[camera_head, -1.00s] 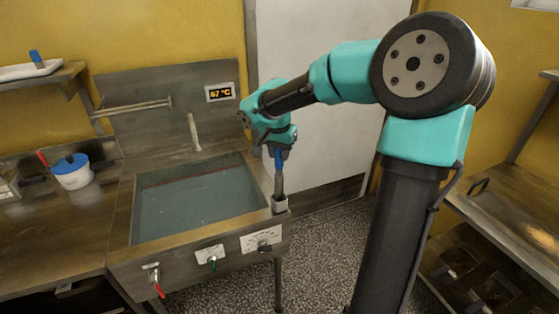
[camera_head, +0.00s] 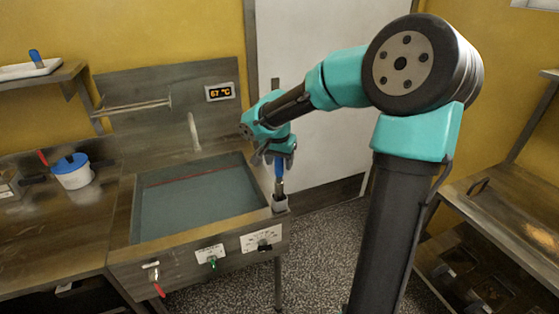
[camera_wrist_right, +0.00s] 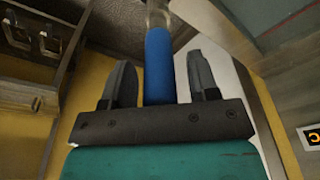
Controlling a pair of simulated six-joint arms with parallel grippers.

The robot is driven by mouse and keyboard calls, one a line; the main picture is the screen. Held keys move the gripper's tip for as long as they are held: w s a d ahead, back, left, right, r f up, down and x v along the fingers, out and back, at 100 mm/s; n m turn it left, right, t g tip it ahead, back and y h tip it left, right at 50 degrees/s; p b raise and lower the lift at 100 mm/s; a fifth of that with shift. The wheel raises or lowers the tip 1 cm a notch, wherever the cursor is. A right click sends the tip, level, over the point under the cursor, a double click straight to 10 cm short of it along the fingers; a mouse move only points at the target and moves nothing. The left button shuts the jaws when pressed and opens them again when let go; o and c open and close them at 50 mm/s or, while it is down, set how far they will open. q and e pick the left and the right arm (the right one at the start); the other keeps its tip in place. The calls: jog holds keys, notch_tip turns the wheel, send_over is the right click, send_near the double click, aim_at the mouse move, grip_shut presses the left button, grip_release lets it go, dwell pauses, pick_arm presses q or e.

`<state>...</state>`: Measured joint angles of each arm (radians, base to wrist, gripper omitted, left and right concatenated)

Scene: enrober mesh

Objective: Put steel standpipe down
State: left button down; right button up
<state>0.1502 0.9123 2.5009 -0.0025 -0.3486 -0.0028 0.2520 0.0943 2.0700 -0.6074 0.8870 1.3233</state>
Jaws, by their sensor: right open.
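The steel standpipe, with its blue grip (camera_head: 279,169), stands about upright at the front right corner of the sink. Its steel lower part goes into a small grey holder (camera_head: 280,204), which hides its bottom end. My right gripper (camera_head: 277,157) is open around the top of the blue grip. In the right wrist view the blue grip (camera_wrist_right: 160,65) lies between the two dark fingers of my right gripper (camera_wrist_right: 161,59), with a gap on each side. My left gripper is not in view.
The water-filled sink (camera_head: 122,218) is left of the holder. A red-handled tap (camera_head: 158,288) and a green knob (camera_head: 212,262) are on its front. A white pot with a blue lid (camera_head: 73,172) stands on the left counter. A shelf unit (camera_head: 480,202) stands at right.

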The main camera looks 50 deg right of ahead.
notch_tip(320, 180, up, 12)
jog(key=a, duration=0.1)
jog(key=shift+s+a+r, duration=0.15)
jog(key=shift+s+a, duration=0.15)
jog(key=shift+a, duration=0.05)
dwell(0.8)
